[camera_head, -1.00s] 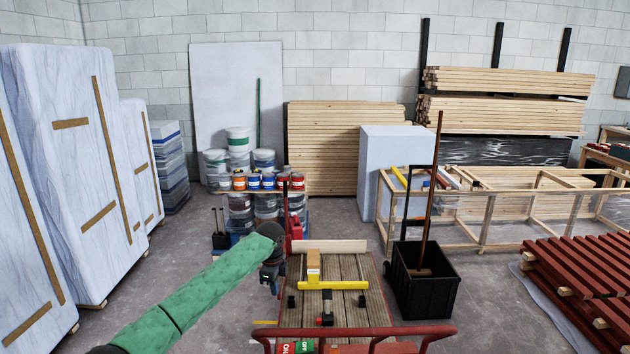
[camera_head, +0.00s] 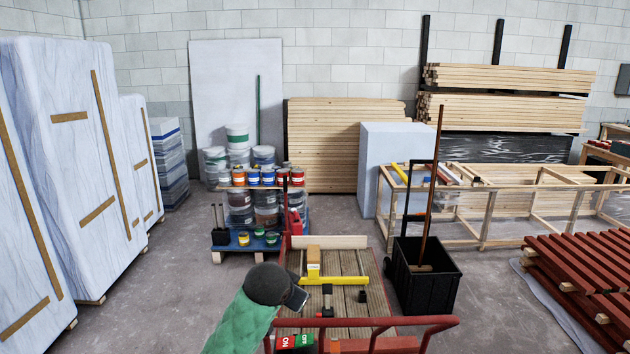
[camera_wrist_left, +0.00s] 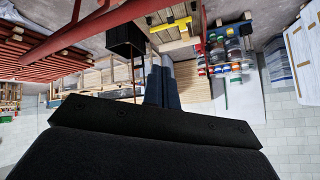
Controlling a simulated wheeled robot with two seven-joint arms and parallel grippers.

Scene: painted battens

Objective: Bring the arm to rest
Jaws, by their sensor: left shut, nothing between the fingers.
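My left arm, in a green sleeve, comes in from the bottom of the head view. My left gripper (camera_head: 297,298) is at the left side of the wooden cart (camera_head: 345,262), above its deck near the red handle rail. In the left wrist view, which is upside down, the gripper's dark fingers (camera_wrist_left: 162,88) are together with nothing between them. My right gripper is in neither view.
The cart carries a yellow clamp-like tool (camera_head: 333,281) and a wood block (camera_head: 313,254). Its red handle rail (camera_head: 400,322) crosses in front. A black bin (camera_head: 424,285) with a broom stands to the right. Paint tins (camera_head: 268,178) stand behind. Open floor lies left.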

